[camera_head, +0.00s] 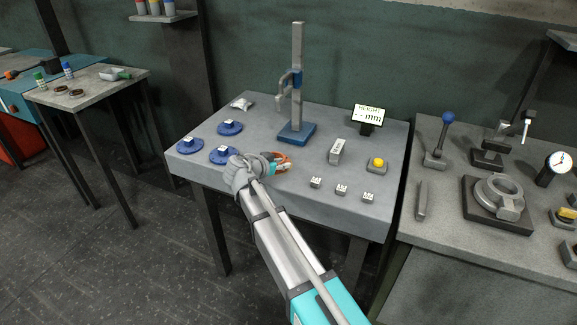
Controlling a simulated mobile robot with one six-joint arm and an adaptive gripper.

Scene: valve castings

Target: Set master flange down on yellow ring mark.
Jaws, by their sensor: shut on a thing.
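My gripper (279,166) is low over the middle of the grey table, at the end of my arm. It is shut on a small orange-red, rounded piece (286,157), which I take to be the master flange. The fingers and wrist hide much of it, and I cannot tell whether it touches the tabletop. I cannot make out a yellow ring mark; it may be hidden beneath the piece or the gripper.
The grey table (262,116) holds blue discs (231,129) with labelled blocks at left. A height stand (297,75) on a blue base is behind. A display (369,117), grey block (337,151), yellow button (377,163) and small labelled blocks (341,189) are right.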

